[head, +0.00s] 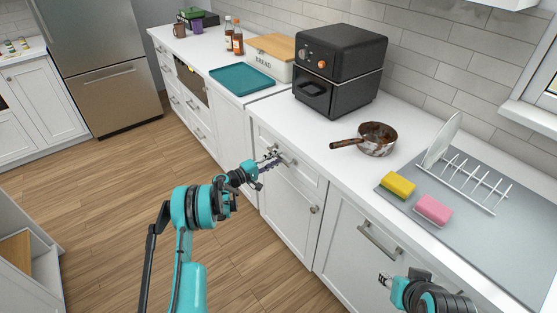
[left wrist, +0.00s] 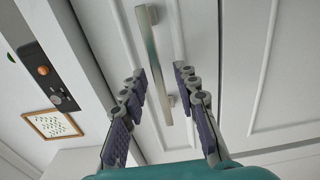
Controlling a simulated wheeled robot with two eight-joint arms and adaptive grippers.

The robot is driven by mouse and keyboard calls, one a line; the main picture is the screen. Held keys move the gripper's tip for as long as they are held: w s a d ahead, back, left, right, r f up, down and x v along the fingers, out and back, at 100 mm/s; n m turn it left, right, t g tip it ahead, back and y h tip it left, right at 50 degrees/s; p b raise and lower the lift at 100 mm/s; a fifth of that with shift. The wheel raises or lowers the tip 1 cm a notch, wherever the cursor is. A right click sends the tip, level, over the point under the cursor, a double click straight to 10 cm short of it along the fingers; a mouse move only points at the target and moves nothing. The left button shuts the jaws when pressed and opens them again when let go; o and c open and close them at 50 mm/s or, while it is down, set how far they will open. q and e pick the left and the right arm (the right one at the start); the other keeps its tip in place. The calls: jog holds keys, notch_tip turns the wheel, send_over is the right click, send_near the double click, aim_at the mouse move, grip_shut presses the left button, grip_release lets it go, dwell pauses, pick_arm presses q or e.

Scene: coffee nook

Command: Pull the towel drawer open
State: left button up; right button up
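The drawer with a white front (head: 309,180) is under the counter, below and in front of the black oven, and it looks shut. Its metal bar handle (left wrist: 153,50) runs up the left wrist view, with its lower end between my left fingers. My left gripper (head: 271,159) is at this handle in the head view; its fingers (left wrist: 160,88) are apart on either side of the bar, with gaps showing. My right gripper (head: 385,280) is low at the right, in front of a lower cabinet front; its finger opening is too small to judge.
The black oven (head: 335,75), a rusty pan (head: 378,139), a yellow sponge (head: 398,184), a pink sponge (head: 433,209) and a dish rack (head: 470,182) stand on the counter. A cabinet door with a knob (head: 314,209) is below the drawer. The wooden floor (head: 110,190) is clear.

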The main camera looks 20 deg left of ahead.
pick_arm(q)
jog(key=shift+w+d, duration=0.5)
jog(key=shift+w, duration=0.05)
grip_shut()
